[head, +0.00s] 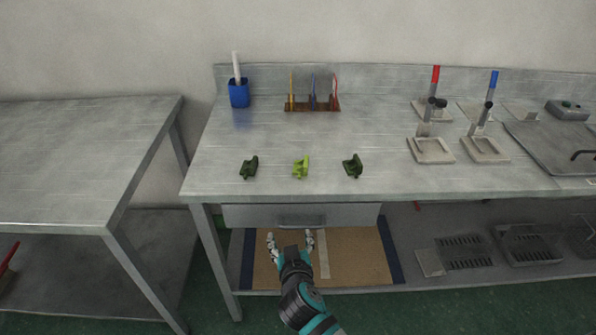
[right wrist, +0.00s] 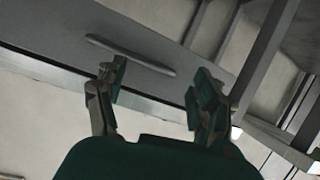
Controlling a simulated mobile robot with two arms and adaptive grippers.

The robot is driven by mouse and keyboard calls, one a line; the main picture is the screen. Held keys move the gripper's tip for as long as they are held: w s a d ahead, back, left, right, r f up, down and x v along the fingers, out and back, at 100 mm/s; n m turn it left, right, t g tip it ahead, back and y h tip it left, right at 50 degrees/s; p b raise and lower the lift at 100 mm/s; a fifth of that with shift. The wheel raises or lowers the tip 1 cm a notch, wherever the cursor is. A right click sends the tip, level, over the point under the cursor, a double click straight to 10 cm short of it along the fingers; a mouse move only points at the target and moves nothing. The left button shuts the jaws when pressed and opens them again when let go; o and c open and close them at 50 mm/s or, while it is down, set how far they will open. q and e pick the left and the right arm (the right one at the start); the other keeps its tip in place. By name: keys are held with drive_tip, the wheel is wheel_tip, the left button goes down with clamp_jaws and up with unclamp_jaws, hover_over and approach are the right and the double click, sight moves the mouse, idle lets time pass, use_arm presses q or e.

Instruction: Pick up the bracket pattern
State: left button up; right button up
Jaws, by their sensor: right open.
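Three small green patterns stand in a row near the front of the metal bench top in the head view: a dark green one at left (head: 249,167), a bright yellow-green one in the middle (head: 301,167), and a dark green one at right (head: 353,166). They are too small to tell which is the bracket pattern. My right gripper (head: 290,238) is open and empty, in front of the drawer and below the bench top's front edge. Its parted fingers also show in the right wrist view (right wrist: 158,82), with no pattern there. My left gripper is out of view.
The drawer handle (head: 301,222) and bench edge are close to my right gripper. A blue cup (head: 239,93), a tool rack (head: 312,106) and clamp stands (head: 432,150) are on the bench. The bench top around the patterns is clear. Another table (head: 80,165) stands left.

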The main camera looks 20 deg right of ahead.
wheel_tip(320, 180, up, 12)
drive_tip(key=d+m+t+h, duration=0.2)
drive_tip(key=d+m, duration=0.1)
drive_tip(key=p, duration=0.1)
approach(301, 167)
drive_tip(key=x, duration=0.4)
drive_tip(key=shift+w+a+r, duration=0.1)
drive_tip(key=shift+w+r, duration=0.15)
drive_tip(key=shift+w, duration=0.1)
drive_tip(key=shift+w+f, duration=0.15)
drive_tip(key=shift+w, duration=0.4)
drive_tip(key=shift+w+d+p, duration=0.25)
drive_tip(key=shift+p, duration=0.15)
drive_tip(key=x, duration=0.3)
drive_tip(key=shift+w+d+p, duration=0.25)
drive_tip(key=shift+p, duration=0.15)
drive_tip(key=shift+w+d, duration=0.15)
drive_tip(key=shift+w, duration=0.3)
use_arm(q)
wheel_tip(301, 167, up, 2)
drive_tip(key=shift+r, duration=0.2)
use_arm(e)
drive_tip(key=c, duration=1.2)
drive_tip(key=shift+o, duration=0.2)
